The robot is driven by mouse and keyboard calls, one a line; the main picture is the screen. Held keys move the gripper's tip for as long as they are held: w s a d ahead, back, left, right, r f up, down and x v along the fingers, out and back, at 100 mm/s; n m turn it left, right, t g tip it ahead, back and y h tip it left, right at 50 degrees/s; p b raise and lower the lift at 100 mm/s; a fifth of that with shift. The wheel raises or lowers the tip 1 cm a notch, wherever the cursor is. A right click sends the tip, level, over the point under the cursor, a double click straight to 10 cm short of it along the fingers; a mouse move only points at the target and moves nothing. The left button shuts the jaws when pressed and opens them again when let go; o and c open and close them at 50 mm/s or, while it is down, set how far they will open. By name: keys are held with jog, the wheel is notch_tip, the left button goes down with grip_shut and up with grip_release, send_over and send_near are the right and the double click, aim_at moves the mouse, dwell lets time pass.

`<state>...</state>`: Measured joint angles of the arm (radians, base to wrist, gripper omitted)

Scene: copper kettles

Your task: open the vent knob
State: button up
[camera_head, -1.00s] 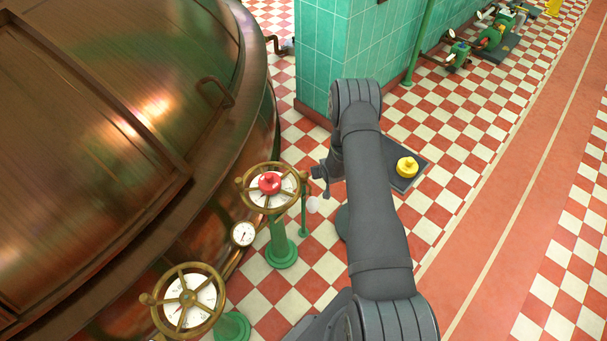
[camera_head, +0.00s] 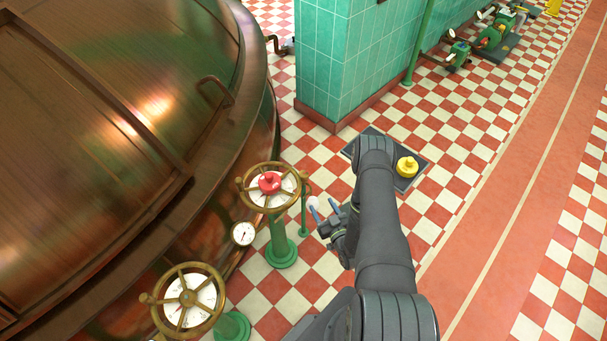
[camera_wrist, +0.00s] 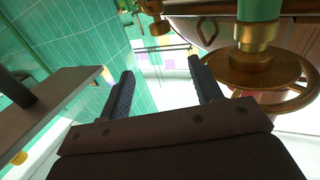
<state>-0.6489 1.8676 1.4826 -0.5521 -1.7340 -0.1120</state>
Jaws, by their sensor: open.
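A thin green post beside the far handwheel carries a small pale round knob (camera_head: 312,203); I cannot tell for sure that this is the vent knob. My gripper (camera_head: 321,203) is open and empty, with its two blue-grey fingers close by this knob in the head view. I cannot tell if they touch. In the wrist view my gripper (camera_wrist: 160,68) shows both fingers spread with nothing between them. A small brass fitting (camera_wrist: 157,27) shows beyond the fingers, near the top edge.
A second brass handwheel (camera_head: 187,300) stands nearer. A gauge (camera_head: 243,234) sits between the wheels, beside the large copper kettle (camera_head: 130,130). A green tiled pillar (camera_head: 345,60) stands behind. A yellow knob (camera_head: 407,167) sits on a dark plate. The handwheel (camera_wrist: 270,75) is close right in the wrist view.

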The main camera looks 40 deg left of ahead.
aim_at(306, 178)
jog(key=x, duration=1.7)
jog(key=shift+r, duration=0.2)
jog(key=c, duration=1)
